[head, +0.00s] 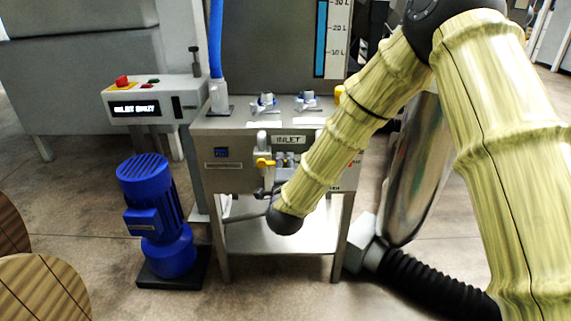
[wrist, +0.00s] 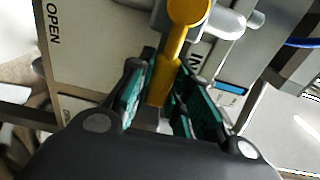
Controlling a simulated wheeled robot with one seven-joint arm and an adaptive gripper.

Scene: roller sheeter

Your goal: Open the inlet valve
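The yellow inlet valve handle (head: 265,162) is on the grey cabinet (head: 222,178), just left of and below the INLET label (head: 289,139). In the wrist view, the yellow handle (wrist: 168,75) runs down from its round hub into the space between my gripper's fingers (wrist: 165,100). The green finger pads are apart, one on each side of the handle, and no firm squeeze shows. An OPEN mark (wrist: 52,22) is on the panel at upper left there. In the head view, my gripper (head: 272,190) is small and partly hidden behind my wrist, just below the valve.
A control box (head: 155,98) with a red button and a lit display stands left of the cabinet; its text is hard to read. A blue motor (head: 160,215) stands on the floor at left. A blue hose (head: 216,40) rises behind. A black corrugated hose (head: 430,285) lies at lower right.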

